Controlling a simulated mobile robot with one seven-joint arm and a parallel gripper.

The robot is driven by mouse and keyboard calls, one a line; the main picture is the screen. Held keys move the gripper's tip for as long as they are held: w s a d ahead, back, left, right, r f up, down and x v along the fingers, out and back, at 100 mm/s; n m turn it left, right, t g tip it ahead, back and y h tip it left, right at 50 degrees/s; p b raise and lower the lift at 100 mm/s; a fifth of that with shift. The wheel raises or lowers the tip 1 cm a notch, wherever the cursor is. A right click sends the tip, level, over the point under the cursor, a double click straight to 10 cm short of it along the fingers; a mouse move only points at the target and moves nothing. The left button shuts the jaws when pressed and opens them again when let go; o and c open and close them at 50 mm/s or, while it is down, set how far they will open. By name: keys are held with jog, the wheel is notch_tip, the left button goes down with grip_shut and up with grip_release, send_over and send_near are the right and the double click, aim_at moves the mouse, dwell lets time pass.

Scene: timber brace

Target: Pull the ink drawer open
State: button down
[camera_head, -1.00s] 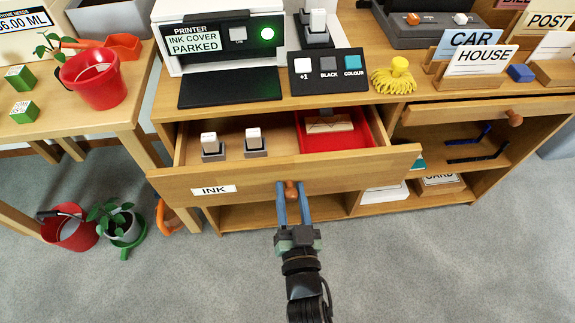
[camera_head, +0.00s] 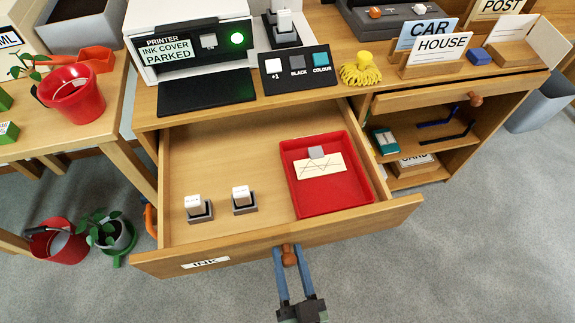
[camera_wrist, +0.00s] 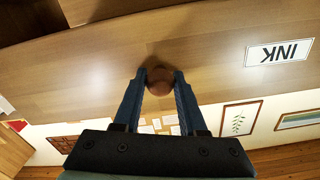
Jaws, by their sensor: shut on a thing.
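The ink drawer (camera_head: 215,235) stands pulled well out of the wooden desk, its inside in plain view. Its front carries an INK label (camera_head: 206,263), which also shows upside down in the wrist view (camera_wrist: 279,52). My gripper (camera_head: 289,262) is shut on the round brown knob (camera_head: 289,254) in the middle of the drawer front. In the wrist view its two blue fingers (camera_wrist: 159,85) hold the knob (camera_wrist: 160,80) from both sides. Two white-topped ink cartridges (camera_head: 198,208) (camera_head: 243,199) stand in the drawer's left part. A red tray (camera_head: 335,195) lies at its right.
The red tray holds a marked card (camera_head: 320,166) and a small grey block. The printer (camera_head: 190,40) stands on the desk above. A side table with a red pot (camera_head: 75,95) is at left. Grey floor (camera_head: 450,260) is clear at the right front.

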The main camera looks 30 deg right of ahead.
jog(key=shift+c, duration=2.3)
grip_release()
jog(key=shift+s, duration=0.1)
jog(key=p+v, duration=0.1)
jog(key=v, duration=1.1)
jog(key=shift+s, duration=0.4)
jog(key=shift+a, duration=0.15)
